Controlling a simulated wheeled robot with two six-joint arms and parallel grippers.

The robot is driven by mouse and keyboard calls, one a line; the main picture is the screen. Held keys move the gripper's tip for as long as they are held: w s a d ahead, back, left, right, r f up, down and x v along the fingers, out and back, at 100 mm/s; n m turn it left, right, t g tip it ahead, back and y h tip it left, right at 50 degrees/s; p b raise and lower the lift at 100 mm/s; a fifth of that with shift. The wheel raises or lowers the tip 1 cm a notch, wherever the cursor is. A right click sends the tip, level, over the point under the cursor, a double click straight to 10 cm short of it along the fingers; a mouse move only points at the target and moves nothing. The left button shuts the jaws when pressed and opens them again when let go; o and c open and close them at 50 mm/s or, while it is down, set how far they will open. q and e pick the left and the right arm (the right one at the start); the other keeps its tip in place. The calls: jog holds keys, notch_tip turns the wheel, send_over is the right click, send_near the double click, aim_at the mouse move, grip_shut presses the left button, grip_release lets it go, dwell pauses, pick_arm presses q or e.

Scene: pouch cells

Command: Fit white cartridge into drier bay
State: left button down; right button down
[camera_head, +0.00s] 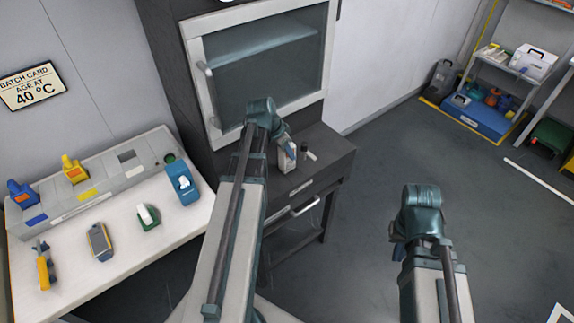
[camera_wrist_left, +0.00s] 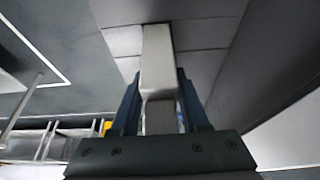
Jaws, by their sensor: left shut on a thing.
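My left gripper (camera_head: 288,147) is over the dark ledge in front of the glass-door cabinet and is shut on a white cartridge (camera_head: 286,161). In the left wrist view the white cartridge (camera_wrist_left: 158,62) is a pale, long block between the two blue fingers of the gripper (camera_wrist_left: 158,95), pointing away from the wrist toward a grey panelled surface. Whether its far end touches that surface is unclear. I cannot make out which opening is the drier bay. My right gripper (camera_head: 398,251) hangs over the floor at the right, mostly hidden behind its own wrist.
A small black bottle (camera_head: 304,148) and a small white item (camera_head: 312,156) are on the ledge (camera_head: 332,150) beside the cartridge. The cabinet's glass door (camera_head: 262,65) is shut. A white table (camera_head: 190,220) at left carries a grey rack (camera_head: 110,192), a scanner-like device and other tools.

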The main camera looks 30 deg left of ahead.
aim_at(287, 157)
pick_arm(q)
jog(key=shift+f+b, duration=1.75)
jog(key=shift+f, duration=0.05)
jog(key=shift+f+b, duration=0.6)
jog(key=shift+c, duration=2)
grip_release()
jog(key=shift+r+p, duration=0.75)
jog(key=shift+r, duration=0.05)
jog(key=p+v, duration=1)
jog(key=v, duration=0.1)
jog(key=shift+s+r+p, duration=0.3)
jog(key=shift+p, duration=0.1)
